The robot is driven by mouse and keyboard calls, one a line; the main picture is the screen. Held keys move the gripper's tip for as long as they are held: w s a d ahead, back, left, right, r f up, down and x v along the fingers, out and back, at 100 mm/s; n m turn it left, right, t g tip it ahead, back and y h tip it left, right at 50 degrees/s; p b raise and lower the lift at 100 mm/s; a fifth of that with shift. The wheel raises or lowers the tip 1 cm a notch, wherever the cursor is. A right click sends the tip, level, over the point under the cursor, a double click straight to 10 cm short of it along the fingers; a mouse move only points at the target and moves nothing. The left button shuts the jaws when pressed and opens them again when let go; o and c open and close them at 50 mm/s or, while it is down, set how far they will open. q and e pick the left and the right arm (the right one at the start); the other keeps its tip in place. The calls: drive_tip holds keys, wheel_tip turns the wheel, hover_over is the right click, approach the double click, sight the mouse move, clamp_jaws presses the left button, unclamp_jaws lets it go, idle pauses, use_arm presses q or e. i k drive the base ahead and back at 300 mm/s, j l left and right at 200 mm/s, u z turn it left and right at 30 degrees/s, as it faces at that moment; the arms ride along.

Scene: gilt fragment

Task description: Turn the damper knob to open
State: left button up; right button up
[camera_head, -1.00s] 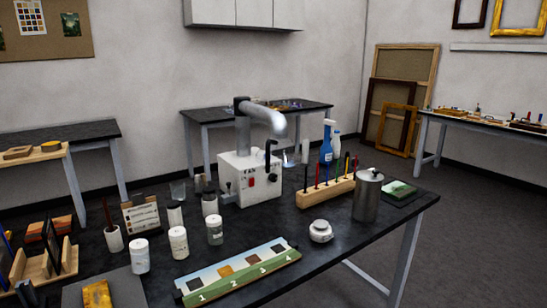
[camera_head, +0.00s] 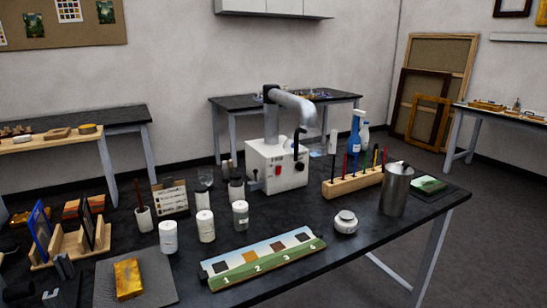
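A white fan box (camera_head: 263,155) stands on the dark table with a grey bent duct (camera_head: 271,120) rising from its top. A round black knob (camera_head: 299,166) sits on the right part of its front, right of a red switch (camera_head: 277,171). The knob's open and shut marks are too small to read. A black curved handle (camera_head: 298,139) stands by the duct above the knob. Part of my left gripper (camera_head: 56,280) shows at the lower left corner, far from the box; its opening is unclear. My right gripper is out of view.
Bare table lies between the box and the strip.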

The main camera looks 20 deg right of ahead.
sight(299, 166)
drive_tip(key=i+l, duration=0.1)
drive_tip(key=l, duration=0.7)
drive_tip(key=l+z, duration=0.1)
drive_tip(key=l, duration=0.75)
drive_tip(key=i, duration=0.05)
